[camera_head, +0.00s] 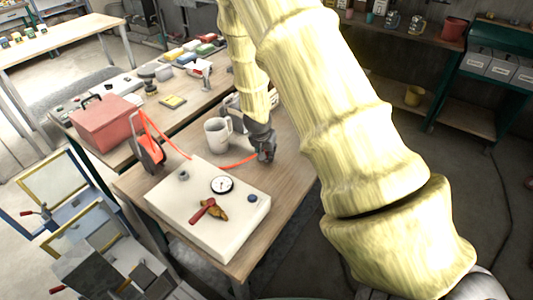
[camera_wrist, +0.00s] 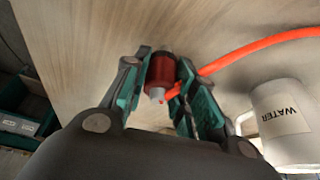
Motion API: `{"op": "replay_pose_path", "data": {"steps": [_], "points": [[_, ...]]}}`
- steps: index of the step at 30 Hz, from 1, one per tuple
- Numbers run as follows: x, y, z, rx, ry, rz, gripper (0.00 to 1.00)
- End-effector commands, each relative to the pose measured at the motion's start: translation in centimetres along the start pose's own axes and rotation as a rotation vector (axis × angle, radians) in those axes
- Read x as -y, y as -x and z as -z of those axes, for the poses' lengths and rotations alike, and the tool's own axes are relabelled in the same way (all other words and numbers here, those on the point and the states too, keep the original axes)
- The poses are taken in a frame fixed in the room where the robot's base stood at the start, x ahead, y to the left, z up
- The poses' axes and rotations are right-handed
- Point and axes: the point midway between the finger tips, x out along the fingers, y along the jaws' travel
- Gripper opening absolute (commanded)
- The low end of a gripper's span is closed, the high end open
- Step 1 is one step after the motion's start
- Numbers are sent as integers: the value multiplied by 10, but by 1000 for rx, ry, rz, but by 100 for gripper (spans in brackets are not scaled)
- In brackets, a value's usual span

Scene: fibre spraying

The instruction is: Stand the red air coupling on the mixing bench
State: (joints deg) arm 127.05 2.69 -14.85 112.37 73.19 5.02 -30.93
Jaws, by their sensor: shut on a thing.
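The red air coupling (camera_wrist: 162,71) is a dark red cylinder with metal ends. In the wrist view it sits between the two fingers of my gripper (camera_wrist: 160,85), which is shut on it. An orange hose (camera_wrist: 250,50) runs beside it to the upper right. In the head view my gripper (camera_head: 265,150) is low over the right part of the wooden bench (camera_head: 292,155), and the coupling is mostly hidden there. I cannot tell whether the coupling touches the bench top.
A white mug marked WATER (camera_wrist: 283,118) stands close beside my gripper; it also shows in the head view (camera_head: 217,135). A pale box with a gauge (camera_head: 185,210) lies in front on the bench. A red hose reel (camera_head: 149,152) stands left.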

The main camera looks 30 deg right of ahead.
Motion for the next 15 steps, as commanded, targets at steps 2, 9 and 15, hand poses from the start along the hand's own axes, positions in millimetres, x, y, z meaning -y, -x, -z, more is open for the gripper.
{"op": "replay_pose_path", "data": {"steps": [2, 9, 15], "points": [[0, -4, -2, 1, -2, 1, 2], [1, -8, -3, -1, 1, 2, 2], [1, -8, -3, -1, 0, 1, 2]]}}
